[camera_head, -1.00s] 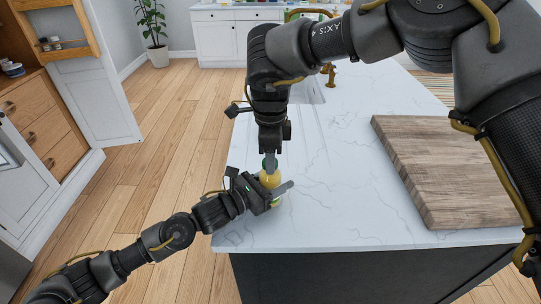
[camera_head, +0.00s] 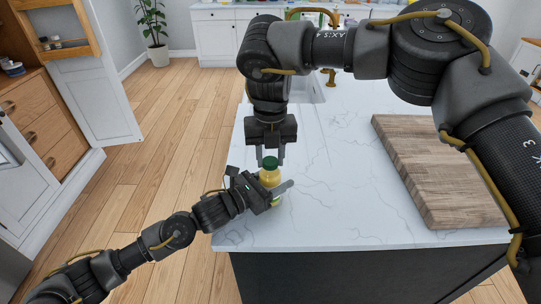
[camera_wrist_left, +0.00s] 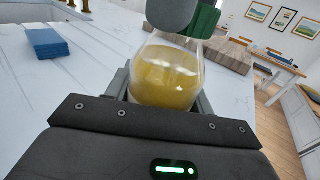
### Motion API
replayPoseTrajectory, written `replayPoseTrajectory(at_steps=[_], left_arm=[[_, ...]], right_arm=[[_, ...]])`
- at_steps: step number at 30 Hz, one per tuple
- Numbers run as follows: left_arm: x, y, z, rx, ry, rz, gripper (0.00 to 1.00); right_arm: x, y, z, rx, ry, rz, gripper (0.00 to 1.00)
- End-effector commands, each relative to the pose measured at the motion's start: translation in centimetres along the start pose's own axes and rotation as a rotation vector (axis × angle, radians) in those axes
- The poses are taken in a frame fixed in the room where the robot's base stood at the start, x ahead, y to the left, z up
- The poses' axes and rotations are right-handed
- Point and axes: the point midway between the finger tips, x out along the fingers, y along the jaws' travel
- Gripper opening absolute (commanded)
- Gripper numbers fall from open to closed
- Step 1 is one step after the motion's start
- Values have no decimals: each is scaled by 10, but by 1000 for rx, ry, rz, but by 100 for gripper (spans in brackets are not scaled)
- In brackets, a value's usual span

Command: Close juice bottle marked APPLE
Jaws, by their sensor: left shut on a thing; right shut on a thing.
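The juice bottle (camera_head: 270,179) is clear with yellow juice and stands upright near the left edge of the white counter. Its label cannot be read. My left gripper (camera_head: 268,189) is shut around the bottle's body; the left wrist view shows the juice (camera_wrist_left: 165,78) between its fingers. A green cap (camera_head: 270,163) is at the bottle's top; I cannot tell how tightly it sits. My right gripper (camera_head: 270,156) points down from above, shut on the cap with a finger at each side. In the left wrist view, a grey finger partly hides the cap (camera_wrist_left: 205,20).
A wooden cutting board (camera_head: 440,170) lies on the right of the counter (camera_head: 330,215). A sink and gold tap (camera_head: 329,77) are behind. The left wrist view also shows a blue block (camera_wrist_left: 46,43). The counter between bottle and board is clear.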

Motion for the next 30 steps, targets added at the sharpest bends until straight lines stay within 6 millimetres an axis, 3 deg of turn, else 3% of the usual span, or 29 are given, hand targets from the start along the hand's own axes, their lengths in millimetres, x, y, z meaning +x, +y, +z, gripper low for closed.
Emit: replayPoseTrajectory(at_steps=[3, 9, 15, 19, 20, 25, 30], left_arm=[[0, -2, 1, 1, -3, -5, 0], [0, -2, 1, 1, -3, -5, 0], [0, -2, 1, 1, -3, -6, 0], [0, -2, 1, 1, -3, -6, 0], [0, -2, 1, 1, -3, -6, 0], [0, -2, 1, 1, -2, -5, 0], [0, -1, 1, 0, -2, -3, 0]], right_arm=[[1, 0, 1, 342, -1, 3, 7], [0, -1, 2, 865, -5, 1, 7], [0, -1, 2, 1247, -6, 3, 7], [0, -2, 2, 1234, -7, 2, 7], [0, -2, 2, 1233, -7, 2, 36], [0, -1, 2, 1230, -5, 2, 58], [0, -1, 1, 1228, -4, 2, 60]])
